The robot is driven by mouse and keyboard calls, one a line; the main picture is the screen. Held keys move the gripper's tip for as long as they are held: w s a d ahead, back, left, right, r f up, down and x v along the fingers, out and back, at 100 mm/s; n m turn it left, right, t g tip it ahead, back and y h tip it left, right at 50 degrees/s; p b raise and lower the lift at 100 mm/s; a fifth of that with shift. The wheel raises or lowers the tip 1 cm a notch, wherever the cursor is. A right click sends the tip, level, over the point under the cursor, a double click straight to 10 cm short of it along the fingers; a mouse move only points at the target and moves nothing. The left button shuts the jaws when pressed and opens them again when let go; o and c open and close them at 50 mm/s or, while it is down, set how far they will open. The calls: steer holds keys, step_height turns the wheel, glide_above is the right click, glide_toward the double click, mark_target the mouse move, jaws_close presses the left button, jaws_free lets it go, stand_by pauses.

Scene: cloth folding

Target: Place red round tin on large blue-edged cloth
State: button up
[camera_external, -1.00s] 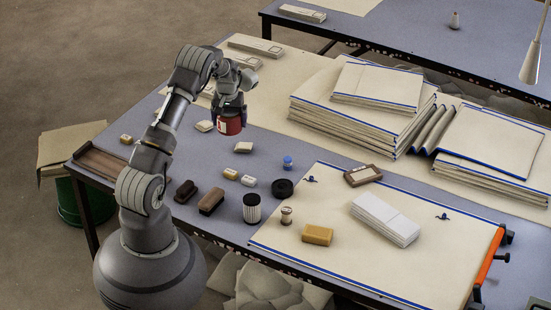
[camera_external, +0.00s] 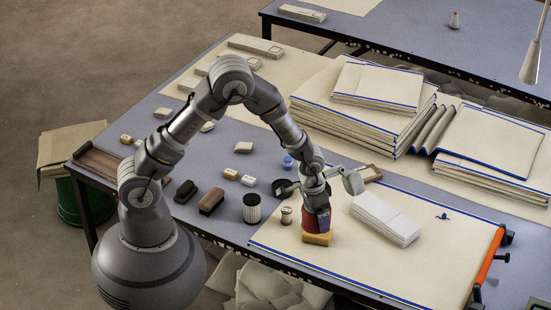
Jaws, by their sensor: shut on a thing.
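My gripper (camera_external: 318,216) is shut on the red round tin (camera_external: 310,221). The tin is partly hidden by the fingers. It is over the left part of the large blue-edged cloth (camera_external: 370,268), at or just behind a yellow block (camera_external: 317,239). I cannot tell whether the tin touches the block or the cloth. The cloth lies flat on the front right of the table, with a blue line along its edge.
A white stack (camera_external: 385,218) lies on the cloth to the right of my gripper. A small spool (camera_external: 286,215) and a black-lidded jar (camera_external: 251,208) stand to its left. Folded cloth stacks (camera_external: 355,115) are behind. The cloth's front right is clear.

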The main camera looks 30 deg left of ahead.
steer(key=s+d+m, duration=0.2)
steer(key=s, duration=0.4)
steer(key=f, duration=0.9)
steer(key=shift+w+d, duration=0.15)
steer(key=shift+w, duration=0.1)
steer(key=w+d+b, duration=0.1)
steer(key=w+d, duration=0.2)
steer(key=d, duration=0.1)
steer(key=w+d+f+b, duration=0.1)
steer(key=w+d+b, duration=0.1)
steer(key=w+d, duration=0.2)
steer(key=w+d+f+b, duration=0.1)
steer(key=w+d, duration=0.2)
steer(key=d, duration=0.1)
steer(key=shift+w+d, duration=0.15)
step_height(320, 180, down, 3)
steer(key=shift+f+b, duration=0.2)
steer(key=shift+b, duration=0.85)
steer(key=shift+r, duration=0.15)
steer(key=o, duration=1.1)
steer(key=shift+f, duration=0.2)
steer(key=shift+o, duration=0.4)
steer(key=shift+r, duration=0.1)
